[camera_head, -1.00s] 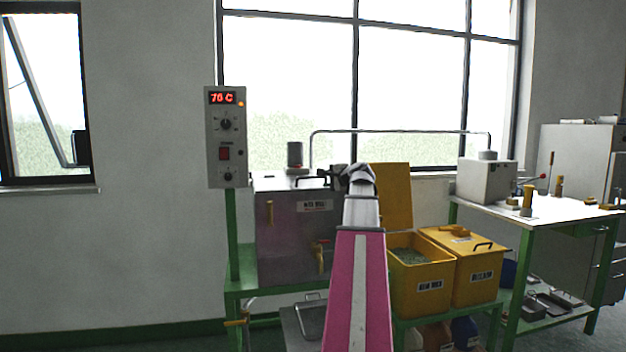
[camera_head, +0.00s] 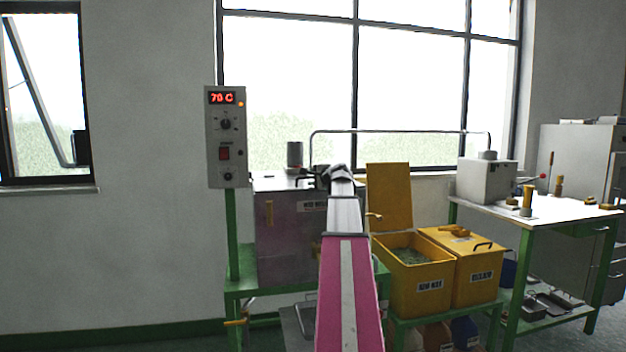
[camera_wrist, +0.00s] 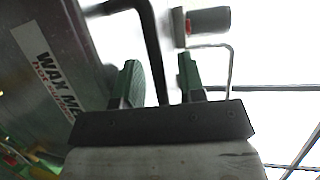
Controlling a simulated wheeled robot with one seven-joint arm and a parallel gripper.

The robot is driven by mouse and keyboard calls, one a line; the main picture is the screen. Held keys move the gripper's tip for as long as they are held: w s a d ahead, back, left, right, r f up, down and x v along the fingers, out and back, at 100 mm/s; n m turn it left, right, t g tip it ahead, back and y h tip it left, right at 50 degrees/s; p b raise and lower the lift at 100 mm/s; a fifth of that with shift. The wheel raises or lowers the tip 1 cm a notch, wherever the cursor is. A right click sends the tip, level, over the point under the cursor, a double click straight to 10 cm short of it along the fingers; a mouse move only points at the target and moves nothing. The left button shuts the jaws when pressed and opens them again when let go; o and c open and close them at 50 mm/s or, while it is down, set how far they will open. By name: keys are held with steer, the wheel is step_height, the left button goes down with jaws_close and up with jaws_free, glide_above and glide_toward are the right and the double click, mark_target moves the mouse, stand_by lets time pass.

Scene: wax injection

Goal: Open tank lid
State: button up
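The wax tank (camera_head: 285,235) is a grey metal box with a "WAX MELT" label, on a green stand left of my arm. Its lid (camera_head: 270,184) lies flat on top, shut. My gripper (camera_head: 325,176) is at the lid's right side, mostly hidden behind my wrist. In the wrist view my gripper (camera_wrist: 157,78) is open, with two green fingers apart. A black bar handle (camera_wrist: 152,45) runs down between the fingers. I cannot tell whether either finger touches it. The tank wall (camera_wrist: 62,65) shows at left.
A grey cylinder (camera_head: 295,155) stands on the tank top, beside a thin pipe (camera_head: 400,131) reaching right. The control box (camera_head: 226,138) reads 70 C. Yellow bins (camera_head: 420,290) stand right of my arm, one with its lid (camera_head: 389,195) raised. A worktable (camera_head: 560,212) is farther right.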

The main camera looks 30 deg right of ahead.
jaws_close()
